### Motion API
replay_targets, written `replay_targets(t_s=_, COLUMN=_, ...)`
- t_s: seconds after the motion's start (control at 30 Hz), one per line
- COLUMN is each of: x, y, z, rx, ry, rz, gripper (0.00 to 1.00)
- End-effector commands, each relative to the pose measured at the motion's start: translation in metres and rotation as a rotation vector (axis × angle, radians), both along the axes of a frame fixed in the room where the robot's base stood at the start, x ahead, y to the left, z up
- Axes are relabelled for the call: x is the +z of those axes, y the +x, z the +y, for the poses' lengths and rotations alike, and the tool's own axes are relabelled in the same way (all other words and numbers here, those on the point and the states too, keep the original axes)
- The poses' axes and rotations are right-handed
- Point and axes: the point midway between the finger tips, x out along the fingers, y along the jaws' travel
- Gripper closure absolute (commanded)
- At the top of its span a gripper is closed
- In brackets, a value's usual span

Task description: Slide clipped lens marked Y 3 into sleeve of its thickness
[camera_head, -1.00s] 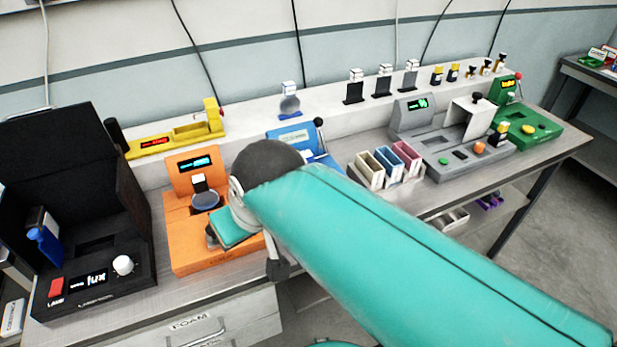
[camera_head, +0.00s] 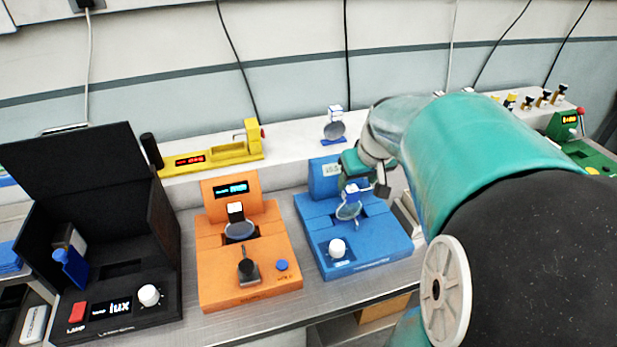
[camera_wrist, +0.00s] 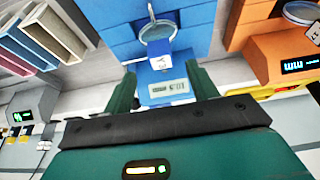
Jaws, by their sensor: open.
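The clipped lens (camera_wrist: 158,30) is a clear round disc with a blue clip (camera_wrist: 162,64) whose marking looks like Y 3. In the head view, the lens (camera_head: 348,212) stands at the blue device (camera_head: 372,240); whether it is seated there or hangs free is unclear. My gripper (camera_wrist: 161,78) is open, its dark green fingers on either side of the clip, with no clear contact. In the head view my gripper (camera_head: 360,180) is over the back of the blue device. The sleeves, open-topped boxes, show in the wrist view: pink (camera_wrist: 62,30), blue (camera_wrist: 38,40) and tan (camera_wrist: 15,55).
An orange device (camera_head: 248,275) with another clipped lens (camera_head: 240,230) stands left of the blue one. A black lamp box (camera_head: 110,290) is further left. A yellow gauge (camera_head: 210,155) and another clipped lens (camera_head: 334,130) are at the back. My arm hides the bench's right part.

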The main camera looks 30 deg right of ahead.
Motion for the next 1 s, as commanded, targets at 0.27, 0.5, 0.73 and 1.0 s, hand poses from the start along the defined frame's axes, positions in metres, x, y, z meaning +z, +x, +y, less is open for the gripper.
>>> replay_targets(t_s=0.27, x=-0.023, y=0.008, z=-0.001, rx=0.0, ry=0.001, rz=0.002, gripper=0.42)
replay_targets(t_s=0.5, x=-0.055, y=0.024, z=-0.005, rx=-0.001, ry=0.001, rz=0.002, gripper=0.42)
replay_targets(t_s=0.73, x=-0.059, y=0.028, z=-0.006, rx=-0.001, ry=0.0, rz=-0.001, gripper=0.42)
replay_targets(t_s=1.0, x=-0.059, y=0.029, z=-0.006, rx=-0.001, ry=0.0, rz=-0.001, gripper=0.81)
